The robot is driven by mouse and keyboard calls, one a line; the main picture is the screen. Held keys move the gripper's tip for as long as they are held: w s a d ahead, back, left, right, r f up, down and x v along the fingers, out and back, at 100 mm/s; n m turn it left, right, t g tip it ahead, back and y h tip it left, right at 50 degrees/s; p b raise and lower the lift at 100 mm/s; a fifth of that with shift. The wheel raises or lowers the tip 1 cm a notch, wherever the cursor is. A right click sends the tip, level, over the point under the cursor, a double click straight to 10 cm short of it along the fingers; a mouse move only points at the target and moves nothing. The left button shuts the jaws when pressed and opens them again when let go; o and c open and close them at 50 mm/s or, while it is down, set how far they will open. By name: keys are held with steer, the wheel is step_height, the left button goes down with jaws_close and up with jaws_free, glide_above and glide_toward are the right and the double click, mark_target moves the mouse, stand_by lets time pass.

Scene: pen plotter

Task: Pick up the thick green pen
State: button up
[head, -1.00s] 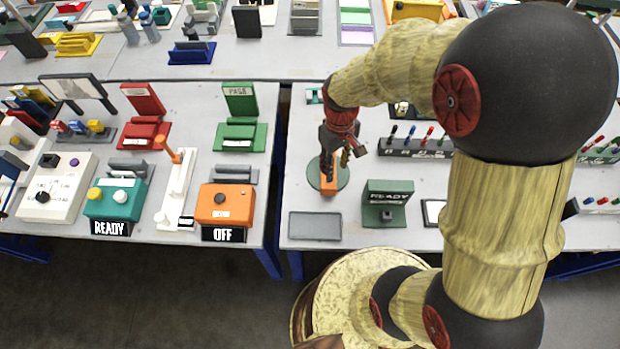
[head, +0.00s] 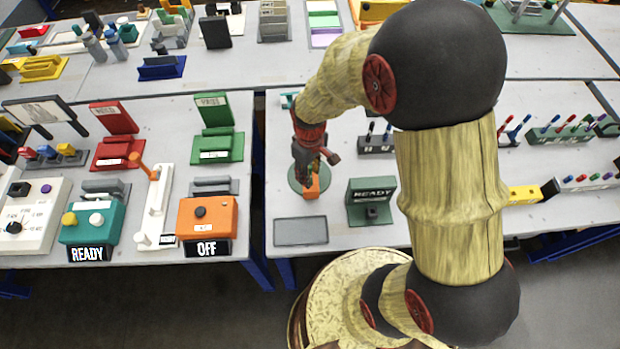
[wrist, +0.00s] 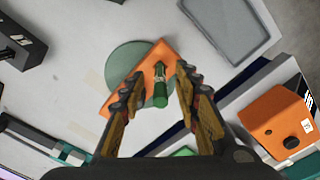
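The thick green pen (wrist: 160,88) shows in the wrist view, seen nearly end-on. It rises from an orange holder (wrist: 162,53) on a round green disc (wrist: 124,63). My gripper (wrist: 156,86) is open, with one finger on each side of the pen. I see gaps between the fingers and the pen, so it is not held. In the head view my gripper (head: 309,163) is low over the orange holder (head: 313,187) and the disc (head: 297,183). There it hides much of the holder, and I cannot make out the pen clearly.
A dark rack (head: 377,144) with pens is behind. A gap separates this table from the left one with the orange OFF box (head: 207,217).

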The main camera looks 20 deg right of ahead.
steer(key=shift+f, duration=0.5)
steer(key=shift+c, duration=0.9)
jaws_close()
steer(key=shift+r, duration=0.1)
